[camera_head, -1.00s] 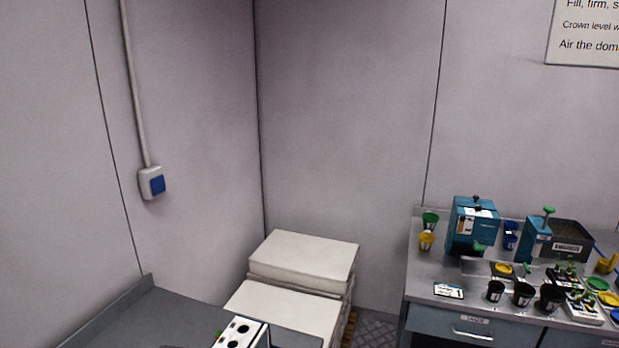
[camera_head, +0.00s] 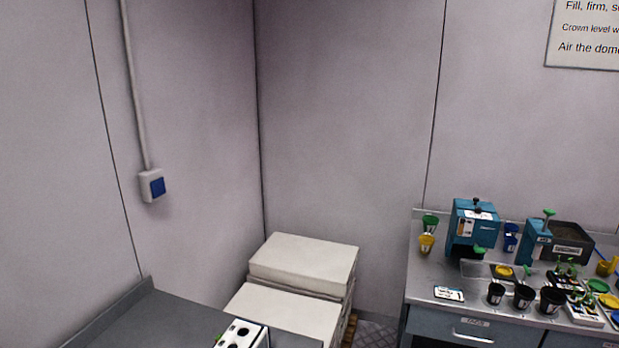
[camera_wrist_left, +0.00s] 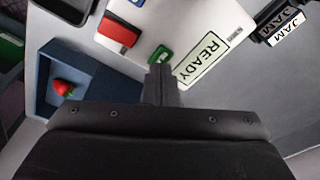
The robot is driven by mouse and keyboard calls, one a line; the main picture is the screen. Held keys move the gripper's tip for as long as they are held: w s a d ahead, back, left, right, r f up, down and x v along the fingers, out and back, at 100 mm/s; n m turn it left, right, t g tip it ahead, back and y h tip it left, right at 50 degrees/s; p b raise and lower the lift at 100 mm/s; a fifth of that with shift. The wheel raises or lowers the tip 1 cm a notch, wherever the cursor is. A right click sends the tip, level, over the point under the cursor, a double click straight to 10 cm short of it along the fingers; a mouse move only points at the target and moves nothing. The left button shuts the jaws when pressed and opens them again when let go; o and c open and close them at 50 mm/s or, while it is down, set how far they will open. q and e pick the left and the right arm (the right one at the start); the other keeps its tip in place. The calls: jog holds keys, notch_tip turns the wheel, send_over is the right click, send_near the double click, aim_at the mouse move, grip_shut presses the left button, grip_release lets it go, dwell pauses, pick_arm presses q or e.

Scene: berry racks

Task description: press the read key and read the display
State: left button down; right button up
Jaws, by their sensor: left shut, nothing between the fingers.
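In the left wrist view, a pale instrument (camera_wrist_left: 222,18) carries a display (camera_wrist_left: 203,60) that reads "READY". A small green key (camera_wrist_left: 160,56) with a light mark sits beside the display. My left gripper (camera_wrist_left: 161,70) is shut and empty, with its fingertips right at the near edge of the green key. I cannot tell whether they touch it. A red block (camera_wrist_left: 116,34) with a dark edge lies on the instrument, left of the key. My right gripper is not in view, and the head view shows neither gripper.
A blue tray (camera_wrist_left: 42,62) holding a red strawberry (camera_wrist_left: 65,88) stands left of my left gripper. Dark holders with "JAM" labels (camera_wrist_left: 285,30) stand at the right. In the head view, white boxes (camera_head: 303,262) fill the corner, and a bench (camera_head: 420,266) with cups and blue devices stands right.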

pick_arm(q)
jog(key=shift+f+b, duration=0.35)
jog(key=shift+f, duration=0.55)
dwell(0.4)
jog(key=shift+r, duration=0.1)
jog(key=shift+r+p, duration=0.95)
jog(key=shift+r, duration=3)
